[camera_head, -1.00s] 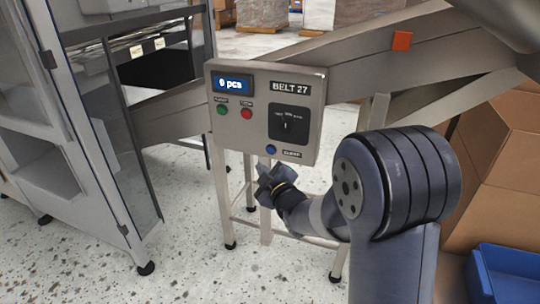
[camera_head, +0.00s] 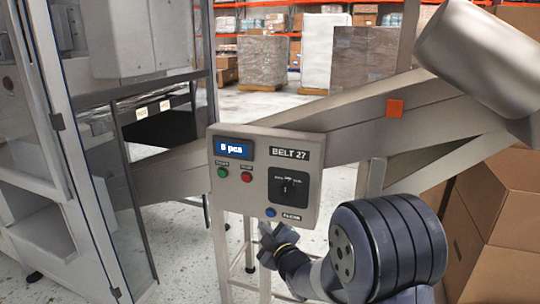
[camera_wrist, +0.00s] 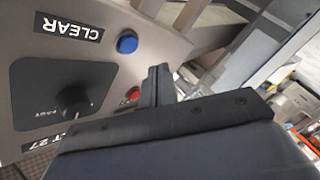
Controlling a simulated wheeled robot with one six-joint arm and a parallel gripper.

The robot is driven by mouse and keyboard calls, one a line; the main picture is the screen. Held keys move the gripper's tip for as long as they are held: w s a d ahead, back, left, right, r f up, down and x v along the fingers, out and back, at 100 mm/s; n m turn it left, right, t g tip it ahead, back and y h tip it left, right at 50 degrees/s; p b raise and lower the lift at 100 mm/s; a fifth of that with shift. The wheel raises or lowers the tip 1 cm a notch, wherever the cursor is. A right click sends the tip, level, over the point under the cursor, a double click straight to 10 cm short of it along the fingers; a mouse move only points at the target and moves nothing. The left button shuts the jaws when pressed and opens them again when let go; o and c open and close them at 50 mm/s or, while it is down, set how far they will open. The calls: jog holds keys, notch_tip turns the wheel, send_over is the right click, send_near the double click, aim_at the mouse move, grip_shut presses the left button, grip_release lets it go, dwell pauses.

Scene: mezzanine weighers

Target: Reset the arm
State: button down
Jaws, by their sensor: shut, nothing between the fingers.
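My gripper (camera_head: 268,238) is shut and empty, just below the lower edge of the BELT 27 control box (camera_head: 231,187). In the wrist view its fingers (camera_wrist: 158,82) stand in front of the panel, apart from the blue button as far as I can see. The blue CLEAR button (camera_head: 271,212) also shows in the wrist view (camera_wrist: 127,42). The box has a display (camera_head: 233,148) that seems to read 0 pcs, a green button (camera_head: 222,172), a red button (camera_head: 246,178) and a black rotary knob (camera_head: 288,186).
A sloping metal conveyor (camera_head: 350,112) with an orange block (camera_head: 394,107) on its side runs behind the box. A glass-doored cabinet (camera_head: 62,130) stands at the left. Cardboard boxes (camera_head: 500,215) stack at the right. Wrapped pallets (camera_head: 263,62) stand at the back.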

jog(key=p, duration=0.3)
jog(key=shift+s+r, duration=0.1)
jog(key=shift+r, duration=0.15)
jog(key=shift+s+a+f+b, duration=0.1)
jog(key=shift+s+a+b, duration=0.3)
jog(key=shift+s, duration=0.5)
jog(key=shift+s+a+f+b, duration=0.1)
jog(key=shift+s+a+b, duration=0.25)
jog(key=shift+s, duration=0.6)
jog(key=shift+s+a+b, duration=0.3)
jog(key=shift+s+b, duration=0.15)
jog(key=shift+s, duration=0.45)
jog(key=w, duration=0.2)
jog(key=w+d, duration=0.1)
jog(key=w+d+b, duration=0.1)
jog(key=w, duration=0.1)
jog(key=shift+w+f, duration=0.25)
jog(key=shift+w, duration=0.05)
jog(key=shift+b, duration=0.4)
